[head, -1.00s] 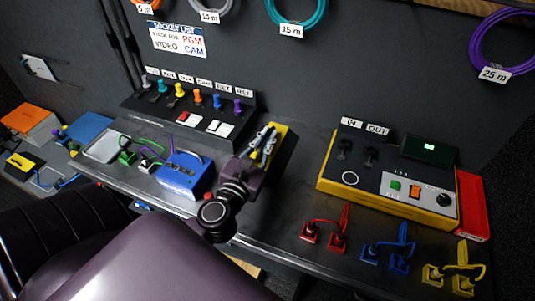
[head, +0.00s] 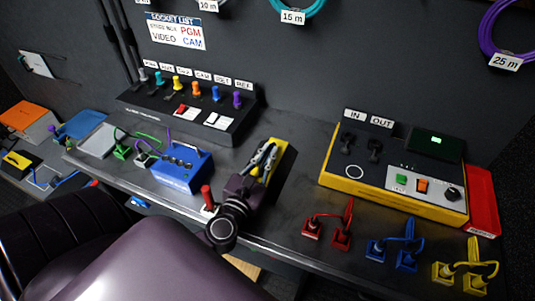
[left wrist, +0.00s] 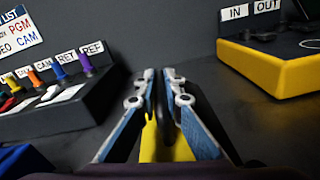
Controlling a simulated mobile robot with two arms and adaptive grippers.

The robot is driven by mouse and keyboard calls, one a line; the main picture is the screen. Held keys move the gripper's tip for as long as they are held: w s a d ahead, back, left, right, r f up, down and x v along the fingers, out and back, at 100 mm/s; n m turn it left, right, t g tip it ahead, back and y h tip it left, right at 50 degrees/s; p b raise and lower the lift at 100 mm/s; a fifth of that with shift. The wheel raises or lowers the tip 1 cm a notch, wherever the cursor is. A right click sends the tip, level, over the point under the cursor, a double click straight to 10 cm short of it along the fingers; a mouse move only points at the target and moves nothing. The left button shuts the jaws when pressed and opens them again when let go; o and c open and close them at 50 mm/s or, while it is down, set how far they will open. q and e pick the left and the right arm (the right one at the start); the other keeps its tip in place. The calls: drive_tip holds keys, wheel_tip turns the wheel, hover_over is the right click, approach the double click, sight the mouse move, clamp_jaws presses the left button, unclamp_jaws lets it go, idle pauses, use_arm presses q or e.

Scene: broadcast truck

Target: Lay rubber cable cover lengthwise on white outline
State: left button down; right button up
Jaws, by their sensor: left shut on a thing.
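A black and yellow block, which I take to be the rubber cable cover (head: 282,147), is held by my left gripper (head: 263,162) above the bench. In the head view its yellow face shows behind the fingers and its black side faces right. The left wrist view shows the fingers (left wrist: 160,82) closed around it, with the yellow part (left wrist: 152,143) between and below them. No white outline that I can make out shows on the bench; the arm and cover hide part of the top. My right gripper is not in view.
A black socket strip (head: 213,137) stands behind left, with a blue box (head: 180,172) in front of it. A yellow-edged IN/OUT console (head: 385,200) stands right. Red (head: 325,232), blue (head: 392,252) and yellow (head: 465,270) plugs line the front right. Bare bench lies between strip and console.

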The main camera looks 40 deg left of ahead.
use_arm(q)
drive_tip(key=c, duration=2.5)
unclamp_jaws()
drive_tip(key=shift+f, duration=0.1)
drive_tip(key=o, duration=0.4)
